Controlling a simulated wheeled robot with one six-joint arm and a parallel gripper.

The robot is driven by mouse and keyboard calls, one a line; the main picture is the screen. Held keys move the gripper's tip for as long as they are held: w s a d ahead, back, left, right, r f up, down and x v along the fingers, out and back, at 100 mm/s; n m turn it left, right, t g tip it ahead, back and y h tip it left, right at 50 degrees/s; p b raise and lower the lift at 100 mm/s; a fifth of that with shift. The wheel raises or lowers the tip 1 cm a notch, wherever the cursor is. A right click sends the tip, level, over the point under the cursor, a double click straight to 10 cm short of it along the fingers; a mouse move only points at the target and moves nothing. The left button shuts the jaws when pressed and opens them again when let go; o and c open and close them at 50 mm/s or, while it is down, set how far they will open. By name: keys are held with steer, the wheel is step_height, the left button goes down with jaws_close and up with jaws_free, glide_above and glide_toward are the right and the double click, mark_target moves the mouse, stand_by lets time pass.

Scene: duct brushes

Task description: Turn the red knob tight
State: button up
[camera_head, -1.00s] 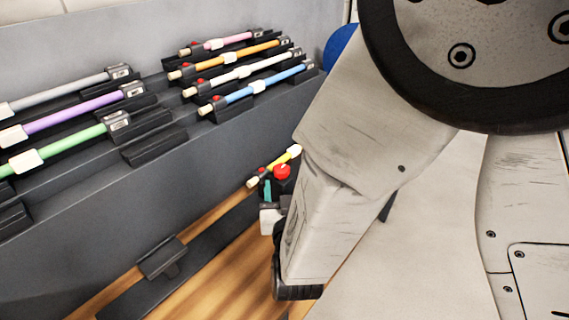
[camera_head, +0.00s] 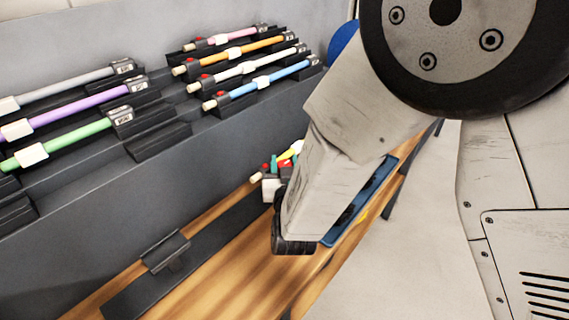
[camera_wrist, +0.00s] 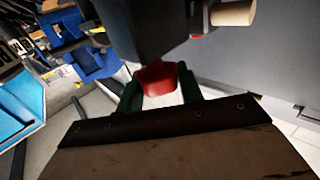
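The red knob (camera_wrist: 157,77) is in the middle of the wrist view, under a dark block and between the two green fingertips of my gripper (camera_wrist: 160,88). The fingers flank the knob closely on both sides. I cannot tell whether they press on it. There my arm and gripper hide most of the rod and knob. The rod's pale end (camera_head: 257,177) sticks out to the left; a pale end (camera_wrist: 233,13) also shows in the wrist view.
A dark grey rack (camera_head: 215,140) along the wall holds several coloured rods. An empty cradle (camera_head: 166,251) stands on the bench (camera_head: 225,275) nearer me. A blue tray (camera_head: 360,203) lies behind my arm. The front of the bench is mostly clear.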

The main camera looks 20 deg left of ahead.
steer(key=c, duration=0.3)
steer(key=shift+c, duration=0.2)
steer(key=m+h, duration=0.2)
steer(key=h, duration=0.1)
steer(key=m+t+h, duration=0.1)
steer(key=m+h, duration=0.1)
steer(key=h, duration=0.1)
steer(key=shift+a+m+h, duration=0.1)
steer(key=shift+m+h, duration=0.2)
steer(key=shift+h, duration=0.1)
steer(key=m+h, duration=0.2)
steer(key=h, duration=0.1)
steer(key=m+g+h, duration=0.1)
steer(key=m+h, duration=0.1)
steer(key=h, duration=0.2)
steer(key=shift+m+g+h, duration=1.7)
steer(key=shift+m+h, duration=0.5)
steer(key=shift+h, duration=0.4)
steer(key=shift+m+g+h, duration=0.3)
steer(key=shift+h, duration=0.1)
steer(key=shift+r, duration=0.1)
